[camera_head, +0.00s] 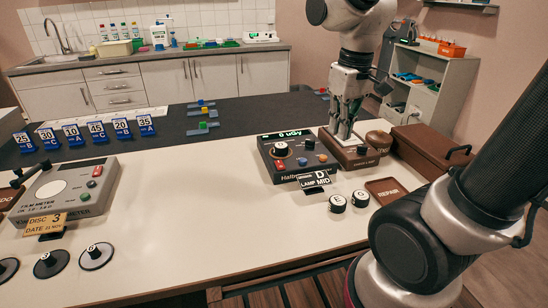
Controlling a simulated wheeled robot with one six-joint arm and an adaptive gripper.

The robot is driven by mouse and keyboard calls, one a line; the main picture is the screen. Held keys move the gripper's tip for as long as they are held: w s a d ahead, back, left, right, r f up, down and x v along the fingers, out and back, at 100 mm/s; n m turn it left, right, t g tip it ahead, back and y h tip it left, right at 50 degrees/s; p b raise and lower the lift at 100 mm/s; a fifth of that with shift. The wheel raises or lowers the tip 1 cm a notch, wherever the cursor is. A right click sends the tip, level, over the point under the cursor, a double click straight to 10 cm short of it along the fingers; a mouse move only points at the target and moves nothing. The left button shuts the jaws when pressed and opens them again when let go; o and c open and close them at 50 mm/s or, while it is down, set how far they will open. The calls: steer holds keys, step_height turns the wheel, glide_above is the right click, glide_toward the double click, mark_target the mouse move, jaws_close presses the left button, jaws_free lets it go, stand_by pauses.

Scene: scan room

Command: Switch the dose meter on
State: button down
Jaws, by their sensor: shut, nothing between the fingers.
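The dose meter (268,158) is a dark grey box on the table, right of the middle. Its display looks lit and seems to read 0 uGy. Its face has a dark round knob with a white top, a red button, a blue button and an orange button. My gripper (343,136) points down just right of the meter, over a small brown box. Its fingers are together and hold nothing. Whether the fingertips touch the brown box, I cannot tell. The fingers and arm stand beside the meter's right edge.
A lamp sign (313,181) stands before the meter, with two round lettered knobs (338,203) nearby. A brown case (430,148) and a repair tray (387,188) lie right. A film meter (65,190) and blue number cards (97,132) are left. The white table middle is clear.

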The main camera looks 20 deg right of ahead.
mark_target(276, 169)
steer(key=w+a+f+n, duration=0.1)
steer(key=w+a+n, duration=0.4)
steer(key=w+n, duration=0.2)
steer(key=w+a+f+n+g, duration=0.1)
steer(key=w+a+f+n, duration=0.1)
steer(key=w+a+n, duration=0.3)
steer(key=shift+w+a+f+n, duration=0.15)
steer(key=shift+w+a+n, duration=0.1)
steer(key=shift+w+n, duration=1.35)
steer(key=shift+w, duration=0.15)
step_height(276, 169, down, 14)
steer(key=shift+f, duration=0.1)
steer(key=shift+f, duration=0.2)
